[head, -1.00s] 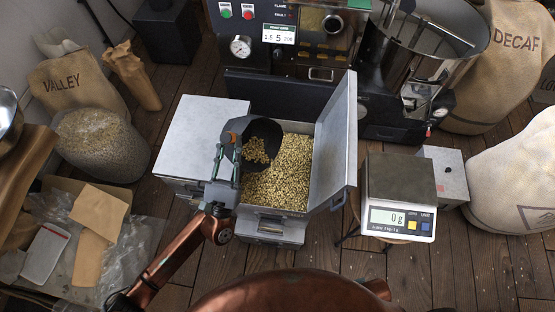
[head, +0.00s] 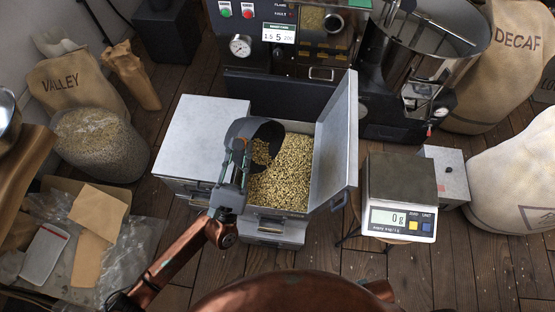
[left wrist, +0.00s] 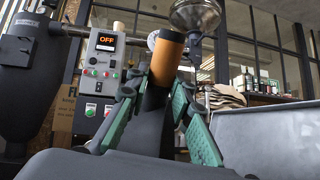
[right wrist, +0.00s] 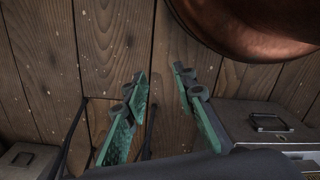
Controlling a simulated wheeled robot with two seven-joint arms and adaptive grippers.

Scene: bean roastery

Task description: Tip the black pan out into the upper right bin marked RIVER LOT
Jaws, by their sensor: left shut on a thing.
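The black pan (head: 243,130) is over the open upper right bin (head: 335,150), steeply tilted with its mouth toward the right. Pale beans show at its mouth, but I cannot tell whether they are in the pan or in the bin behind. My left gripper (head: 236,165) is shut on the pan at its near left side. In the left wrist view, its green fingers (left wrist: 158,105) stand around a dark and orange handle-like part (left wrist: 168,60). The bin holds many pale beans; its lid stands open on the right. I cannot read its marking. My right gripper (right wrist: 160,105) is open and empty above the floor.
A closed grey bin (head: 200,135) adjoins the open one on the left. A scale (head: 400,185) reading 0 g stands to the right. The roaster (head: 300,90) is behind. A sack of beans (head: 98,145) stands at left. Plank floor is clear in front right.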

